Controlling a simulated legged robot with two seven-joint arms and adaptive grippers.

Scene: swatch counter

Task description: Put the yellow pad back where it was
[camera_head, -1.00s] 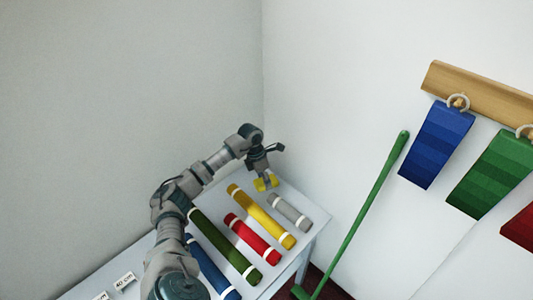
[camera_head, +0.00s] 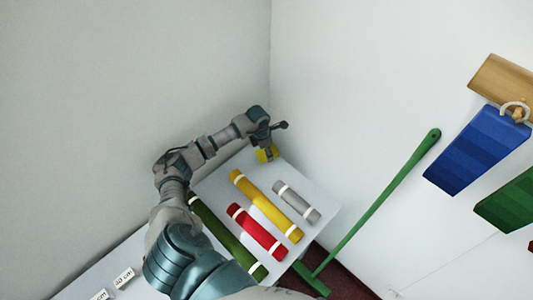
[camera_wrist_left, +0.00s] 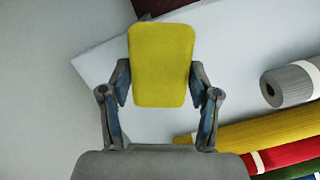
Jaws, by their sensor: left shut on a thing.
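The yellow pad (camera_head: 268,154) is a small block with rounded corners at the far end of the pale table (camera_head: 313,179). My left gripper (camera_head: 266,146) is shut on it and partly covers it in the head view. In the left wrist view the yellow pad (camera_wrist_left: 161,62) sits between the two fingers (camera_wrist_left: 160,88), its broad face towards the camera. I cannot tell whether the pad touches the table. My right gripper is not in view.
Gray (camera_head: 297,201), yellow (camera_head: 267,207), red (camera_head: 257,231) and green (camera_head: 225,236) rolls lie on the table. A green-handled broom (camera_head: 380,206) leans at the right wall. Blue (camera_head: 477,150) and green (camera_head: 508,203) swatches hang from a wooden rail (camera_head: 503,85). Small labels (camera_head: 124,277) stand at front left.

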